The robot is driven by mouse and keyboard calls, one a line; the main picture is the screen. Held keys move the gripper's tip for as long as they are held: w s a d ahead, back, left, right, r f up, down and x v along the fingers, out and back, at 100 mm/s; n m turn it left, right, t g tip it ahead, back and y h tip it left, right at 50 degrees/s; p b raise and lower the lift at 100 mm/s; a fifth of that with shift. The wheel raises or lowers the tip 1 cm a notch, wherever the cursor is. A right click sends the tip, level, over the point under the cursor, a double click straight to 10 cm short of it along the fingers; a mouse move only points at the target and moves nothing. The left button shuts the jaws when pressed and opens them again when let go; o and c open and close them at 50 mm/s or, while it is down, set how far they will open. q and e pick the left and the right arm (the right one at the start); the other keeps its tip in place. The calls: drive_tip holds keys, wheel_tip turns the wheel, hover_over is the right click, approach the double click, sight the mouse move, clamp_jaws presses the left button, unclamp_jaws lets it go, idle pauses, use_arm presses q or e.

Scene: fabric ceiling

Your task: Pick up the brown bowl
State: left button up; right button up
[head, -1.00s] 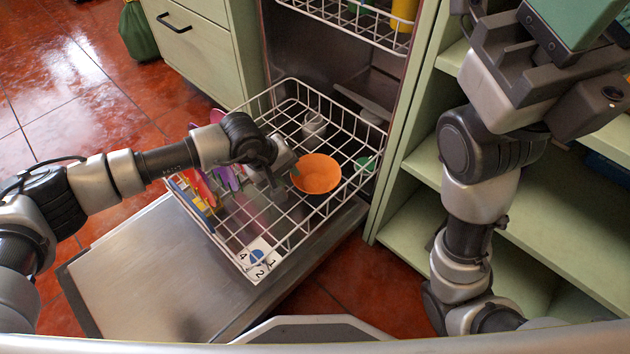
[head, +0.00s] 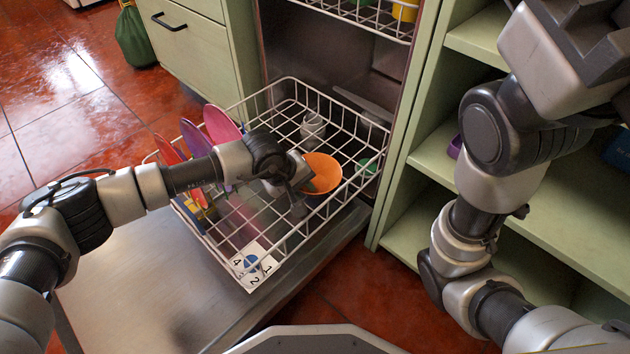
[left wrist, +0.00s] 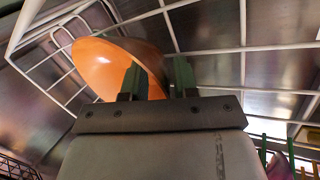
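The bowl, orange-brown in colour (head: 322,172), sits tilted in the white wire rack (head: 284,251) of the pulled-out dishwasher. My left gripper (head: 304,190) is at the bowl's left side, overlapping its near left edge in the head view. In the left wrist view the bowl (left wrist: 108,66) fills the upper left, and part of its edge shows between the two separated fingers of the gripper (left wrist: 158,80). A gap remains between these fingers; contact with the bowl cannot be made out. My right arm is raised at the right, with its fingers out of the picture.
A card with numbers (head: 252,264) is at the front. Green shelves (head: 495,200) border the right.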

use_arm(q)
clamp_jaws()
drive_tip(key=shift+r, duration=0.1)
